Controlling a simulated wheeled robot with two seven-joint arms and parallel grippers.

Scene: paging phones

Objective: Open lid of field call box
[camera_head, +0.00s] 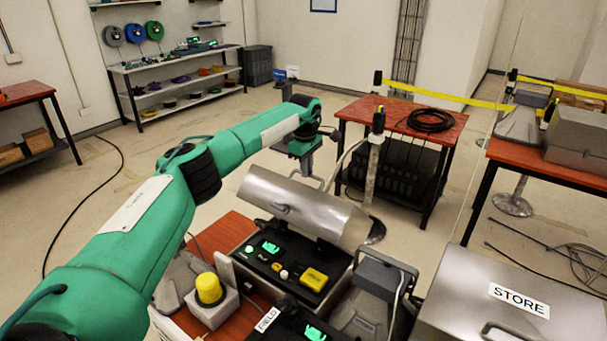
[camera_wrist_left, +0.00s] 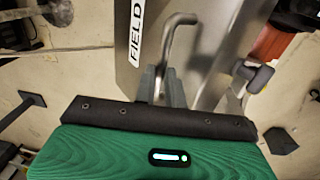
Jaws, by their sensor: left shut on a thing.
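The field call box is open, its silver metal lid (camera_head: 300,208) raised and tilted above a black panel (camera_head: 262,283) with green displays and a yellow block. My left gripper (camera_head: 304,168) is at the far side of the lid. In the left wrist view, the left gripper's fingers (camera_wrist_left: 161,86) are shut on the bent metal lid handle (camera_wrist_left: 172,40), beside the FIELD label (camera_wrist_left: 137,32) on the lid. Another FIELD label (camera_head: 267,319) shows in front of the panel. The right gripper is not in view.
A silver case marked STORE (camera_head: 455,290) stands at the right. A yellow-topped button box (camera_head: 209,300) and a grey handset-like device (camera_head: 382,285) flank the panel. A red table (camera_head: 350,112) with a coiled black cable (camera_head: 430,121) stands behind. Floor is open at left.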

